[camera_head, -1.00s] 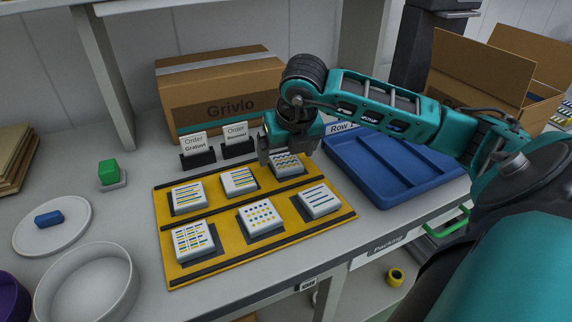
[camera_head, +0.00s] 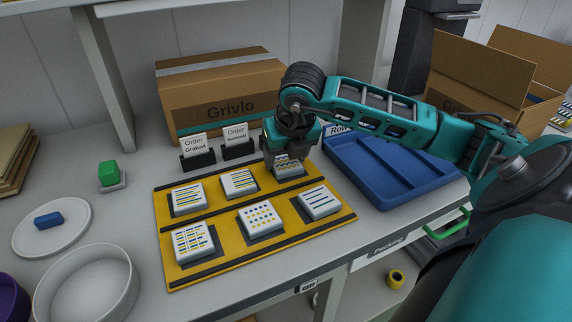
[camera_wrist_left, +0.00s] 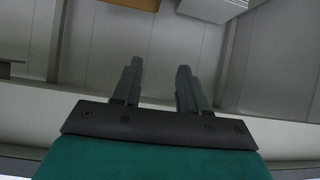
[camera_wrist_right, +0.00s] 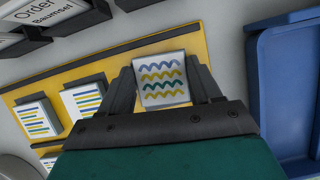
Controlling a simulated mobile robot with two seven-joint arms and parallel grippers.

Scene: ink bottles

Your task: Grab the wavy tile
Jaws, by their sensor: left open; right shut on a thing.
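The wavy tile (camera_wrist_right: 162,80) is white with blue and yellow wavy lines. It sits at the back right of the yellow board (camera_head: 222,211), and in the head view the tile (camera_head: 289,168) is partly covered by my right gripper. My right gripper (camera_head: 288,160) points down over it. In the right wrist view the fingers of my right gripper (camera_wrist_right: 165,83) are shut on the tile's two sides. My left gripper (camera_wrist_left: 158,80) is open and empty in the left wrist view, facing a wall and shelf.
Several other patterned tiles, including a dotted one (camera_head: 260,217), stand on the board. A blue tray (camera_head: 383,188) lies right of it. Two order cards (camera_head: 195,144) and a cardboard box (camera_head: 219,92) stand behind. A white plate (camera_head: 76,231) is at the left.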

